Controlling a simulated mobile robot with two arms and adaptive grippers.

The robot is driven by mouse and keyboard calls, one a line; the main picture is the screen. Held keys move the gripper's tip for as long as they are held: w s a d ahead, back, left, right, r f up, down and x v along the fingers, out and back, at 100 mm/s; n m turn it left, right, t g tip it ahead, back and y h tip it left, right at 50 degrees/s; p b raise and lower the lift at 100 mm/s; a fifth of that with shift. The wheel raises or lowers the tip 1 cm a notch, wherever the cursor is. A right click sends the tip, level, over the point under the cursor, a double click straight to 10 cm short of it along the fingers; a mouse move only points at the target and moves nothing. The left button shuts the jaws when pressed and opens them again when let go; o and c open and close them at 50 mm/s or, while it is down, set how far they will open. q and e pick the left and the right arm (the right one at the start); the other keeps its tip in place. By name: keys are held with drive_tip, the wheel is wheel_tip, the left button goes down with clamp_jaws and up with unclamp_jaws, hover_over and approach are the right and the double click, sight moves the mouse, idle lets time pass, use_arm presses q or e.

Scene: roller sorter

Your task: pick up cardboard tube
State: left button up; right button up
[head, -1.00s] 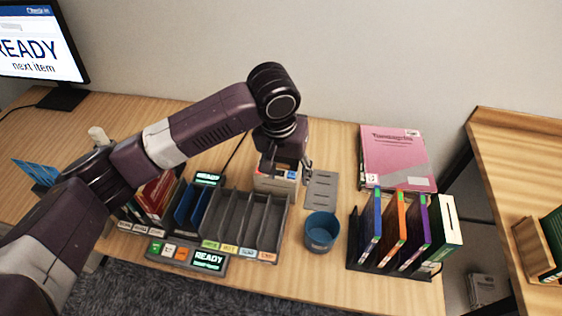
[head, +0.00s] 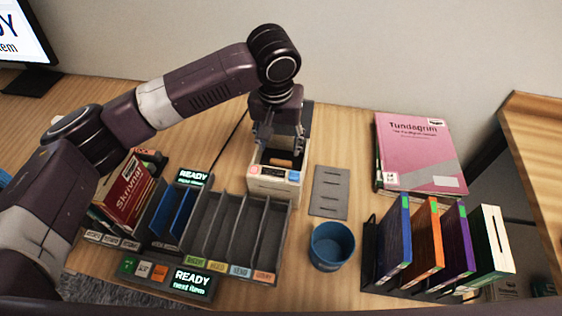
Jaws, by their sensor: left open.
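I cannot make out a cardboard tube for certain. A small brown patch (head: 284,160) shows in the opening of a pale box with coloured labels (head: 274,188); I cannot tell whether it is the tube. My left gripper (head: 279,143) points down over this box, with its fingers open. The gripper and its arm hide part of the box and the table behind it. I cannot tell whether the fingers touch anything. My right gripper is not in view.
A grey slotted sorter (head: 239,228) stands in front of the box. To the right are a grey slotted plate (head: 329,191), a blue cup (head: 331,246), a rack of upright books (head: 425,243) and pink books (head: 415,150). Red books (head: 125,192) stand left.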

sight(281, 161)
use_arm(q)
drive_tip(key=shift+f, duration=0.85)
drive_tip(key=f, duration=0.3)
drive_tip(key=w+f+p, duration=0.1)
drive_tip(key=f, duration=0.1)
drive_tip(key=shift+d+f, duration=0.15)
drive_tip(key=shift+f, duration=0.1)
drive_tip(key=c, duration=0.5)
